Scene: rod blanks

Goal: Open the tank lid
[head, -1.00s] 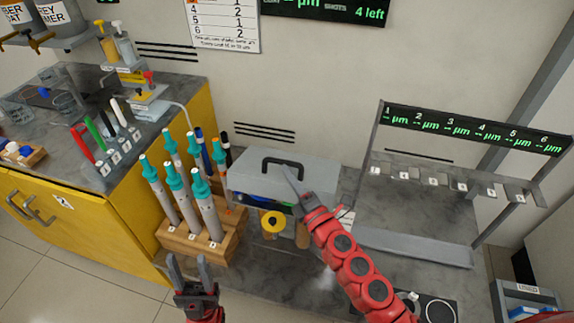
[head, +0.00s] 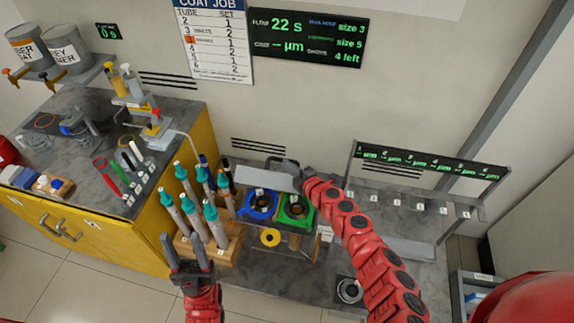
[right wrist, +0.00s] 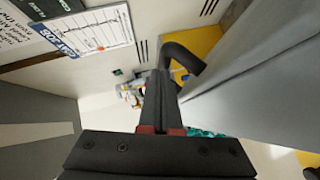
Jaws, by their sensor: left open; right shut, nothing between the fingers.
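The tank (head: 292,240) stands on the grey bench. Its grey lid (head: 262,179) is raised and tilted up at the back, so a blue ring (head: 260,204) and a green ring (head: 297,208) show inside. My right gripper (head: 290,170) is at the lid's upper right edge, shut and empty. In the right wrist view its closed fingers (right wrist: 162,92) are beside the black lid handle (right wrist: 187,58), with the grey lid (right wrist: 255,75) to the right; contact cannot be told. My left gripper (head: 187,250) is open and empty in front of the wooden rack.
A wooden rack (head: 222,250) of teal-topped tubes stands just left of the tank. A slotted stand (head: 400,207) with a green display is at right. A yellow cabinet (head: 150,245) is at left. A yellow round knob (head: 270,237) is on the tank's front.

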